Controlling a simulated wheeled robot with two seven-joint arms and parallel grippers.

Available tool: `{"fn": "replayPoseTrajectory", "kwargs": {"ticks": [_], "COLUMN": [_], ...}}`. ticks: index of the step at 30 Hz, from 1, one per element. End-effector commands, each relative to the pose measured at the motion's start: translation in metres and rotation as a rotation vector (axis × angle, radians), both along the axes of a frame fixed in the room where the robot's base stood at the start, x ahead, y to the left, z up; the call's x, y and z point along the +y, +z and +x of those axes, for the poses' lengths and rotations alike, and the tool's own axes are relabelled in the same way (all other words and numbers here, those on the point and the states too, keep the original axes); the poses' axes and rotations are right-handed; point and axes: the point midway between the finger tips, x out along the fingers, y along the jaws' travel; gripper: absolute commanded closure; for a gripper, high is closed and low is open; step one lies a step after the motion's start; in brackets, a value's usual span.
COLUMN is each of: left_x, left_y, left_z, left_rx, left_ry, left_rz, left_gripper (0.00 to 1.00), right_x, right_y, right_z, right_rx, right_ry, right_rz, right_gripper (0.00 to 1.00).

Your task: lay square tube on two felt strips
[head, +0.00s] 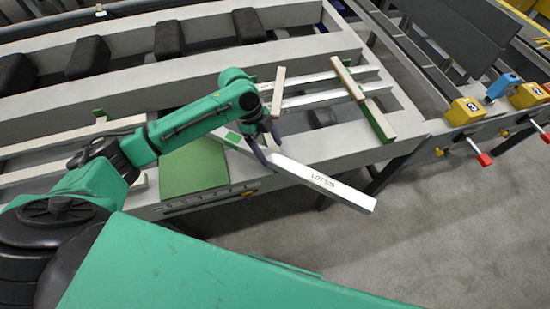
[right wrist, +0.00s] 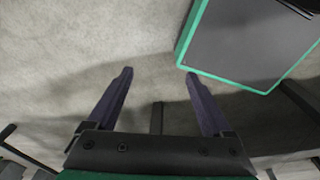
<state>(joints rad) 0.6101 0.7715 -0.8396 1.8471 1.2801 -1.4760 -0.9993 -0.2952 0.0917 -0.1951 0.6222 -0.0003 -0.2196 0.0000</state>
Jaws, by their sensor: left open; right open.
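A silver square tube (head: 320,183) with dark lettering lies slanted in the head view, its lower right end reaching past the table's front edge. My left gripper (head: 266,146) is open at the tube's upper left part, with a dark finger seen on either side of it. I cannot tell if they touch it. A green strip (head: 376,117) lies under a pale bar at the right of the table frame. A small green patch (head: 233,137) shows at the tube's upper left end; I cannot tell if it is felt. My right gripper (right wrist: 158,76) is open and empty above the floor.
The grey table frame (head: 330,145) has open gaps and several black blocks. A green plate (head: 193,168) lies left of the tube. Pale bars (head: 347,79) cross silver rails. Yellow blocks (head: 465,111) stand at right. A green-edged grey panel (right wrist: 245,40) shows in the right wrist view.

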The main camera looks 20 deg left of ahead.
Motion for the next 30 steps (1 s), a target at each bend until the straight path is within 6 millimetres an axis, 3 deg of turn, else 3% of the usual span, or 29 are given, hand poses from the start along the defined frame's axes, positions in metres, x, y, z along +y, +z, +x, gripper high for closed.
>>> {"fn": "replayPoseTrajectory", "kwargs": {"ticks": [3,6,13,14,20,30], "left_x": [-0.012,-0.017,-0.018,-0.018,-0.018,-0.019], "left_y": [-0.016,-0.033,-0.040,-0.040,-0.039,-0.039], "left_z": [-0.005,-0.006,-0.006,-0.006,-0.006,-0.006], "left_rx": [0.005,0.002,0.001,0.001,0.000,0.000], "left_ry": [-0.002,-0.001,0.000,0.000,0.000,-0.001], "left_rz": [-0.001,-0.001,0.001,0.001,0.001,0.000], "left_gripper": [0.15,0.15,0.15,0.23,0.99,1.00], "right_x": [0.008,0.014,0.015,0.015,0.013,0.007], "right_y": [0.015,0.014,0.013,0.013,0.013,0.014], "right_z": [-0.004,-0.005,-0.006,-0.005,-0.006,-0.006], "right_rx": [0.005,0.007,0.009,0.009,0.009,0.009], "right_ry": [0.000,0.000,0.001,0.001,0.002,0.002], "right_rz": [0.010,0.019,0.021,0.021,0.016,0.009], "right_gripper": [0.15,0.15,0.15,0.15,0.15,0.15]}}
